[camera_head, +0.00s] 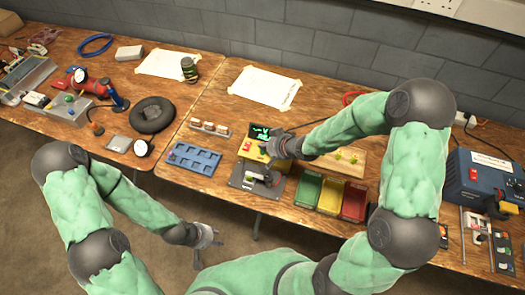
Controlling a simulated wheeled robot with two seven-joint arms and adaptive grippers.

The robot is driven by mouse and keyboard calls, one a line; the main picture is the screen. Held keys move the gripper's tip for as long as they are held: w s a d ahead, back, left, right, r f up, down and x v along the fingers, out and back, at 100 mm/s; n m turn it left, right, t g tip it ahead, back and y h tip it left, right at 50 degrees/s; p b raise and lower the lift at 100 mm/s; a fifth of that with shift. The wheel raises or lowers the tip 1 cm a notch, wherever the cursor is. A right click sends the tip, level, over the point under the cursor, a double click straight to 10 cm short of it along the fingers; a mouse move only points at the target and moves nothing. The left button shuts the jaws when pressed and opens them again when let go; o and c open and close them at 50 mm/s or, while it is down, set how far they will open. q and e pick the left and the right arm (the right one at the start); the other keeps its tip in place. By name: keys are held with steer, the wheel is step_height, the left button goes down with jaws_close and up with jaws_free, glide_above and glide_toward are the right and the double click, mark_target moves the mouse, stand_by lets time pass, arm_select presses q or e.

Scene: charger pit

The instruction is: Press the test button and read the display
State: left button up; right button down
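A yellow tester box (246,153) stands near the middle of the workbench. Its dark display (260,132) shows green marks that are too small to read. A small red button (248,146) is visible on the yellow face. My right gripper (272,150) is at the right side of the tester and covers part of it. I cannot tell whether it touches the tester or whether its fingers are shut. My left gripper (208,246) hangs low in front of the bench edge, with its fingers apart and nothing between them.
A grey fixture (240,178) sits in front of the tester. Green (306,190), yellow (331,194) and red (355,203) bins stand right of it. A blue tray (193,158) lies left. White sheets lie behind. A blue box (478,180) stands far right.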

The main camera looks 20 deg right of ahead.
mark_target(264, 152)
steer(key=shift+f, duration=0.2)
steer(key=shift+f, duration=0.25)
steer(key=shift+f+b, duration=0.35)
steer(key=shift+f, duration=0.05)
stand_by(0.8)
steer(key=shift+r, duration=0.1)
steer(key=shift+r+p, duration=0.75)
steer(key=shift+p, duration=0.2)
step_height(264, 152, up, 5)
steer(key=p, duration=0.5)
